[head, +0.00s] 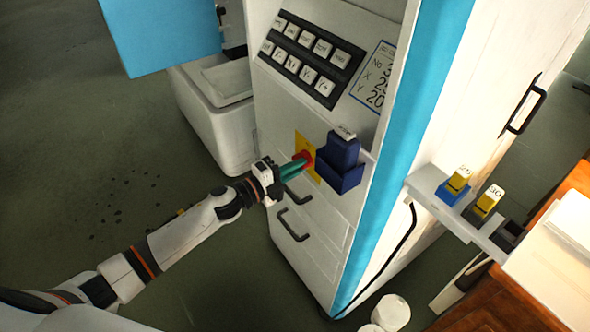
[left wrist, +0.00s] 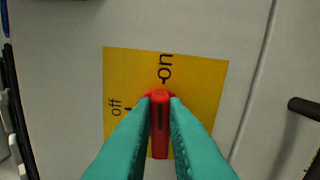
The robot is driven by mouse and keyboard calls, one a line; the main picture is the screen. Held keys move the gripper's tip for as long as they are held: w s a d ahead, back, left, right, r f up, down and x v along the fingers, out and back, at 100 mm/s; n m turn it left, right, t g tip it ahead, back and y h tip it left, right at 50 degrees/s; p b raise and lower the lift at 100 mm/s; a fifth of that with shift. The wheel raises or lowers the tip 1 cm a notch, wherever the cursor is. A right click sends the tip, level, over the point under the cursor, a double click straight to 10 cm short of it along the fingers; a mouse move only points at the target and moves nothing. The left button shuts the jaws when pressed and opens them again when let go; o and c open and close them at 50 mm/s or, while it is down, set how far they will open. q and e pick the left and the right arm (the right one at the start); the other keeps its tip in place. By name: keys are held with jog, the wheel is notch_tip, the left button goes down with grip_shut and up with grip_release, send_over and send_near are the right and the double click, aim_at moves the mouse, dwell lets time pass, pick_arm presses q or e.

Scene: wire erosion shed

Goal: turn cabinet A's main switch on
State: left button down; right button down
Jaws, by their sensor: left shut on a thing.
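The main switch is a red handle (left wrist: 160,120) on a yellow plate (left wrist: 205,85) on the front of the white and blue cabinet (head: 325,215). In the left wrist view the plate carries "on" (left wrist: 165,67) at the top and "off" (left wrist: 115,106) at the left. The red handle stands upright in that picture, in line with the "on" mark. My left gripper (head: 296,165) has its green fingers shut on the handle, one on each side. In the head view the fingers hide part of the handle. My right gripper is not in view.
A dark blue holder (head: 342,165) sits right beside the yellow plate. A keypad (head: 310,58) is above, and drawer handles (head: 293,225) are below. A shelf (head: 430,185) with yellow-topped pieces and a wooden desk (head: 540,270) stand at the right. White rolls (head: 391,312) lie low down.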

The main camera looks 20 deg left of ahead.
pick_arm(q)
jog(key=shift+f+m, duration=0.1)
jog(key=shift+m, duration=0.4)
jog(key=c, duration=1.5)
grip_release()
jog(key=shift+o, duration=0.2)
jog(key=b+v, duration=0.2)
jog(key=v, duration=1)
jog(key=shift+b, duration=0.35)
jog(key=shift+f, duration=0.1)
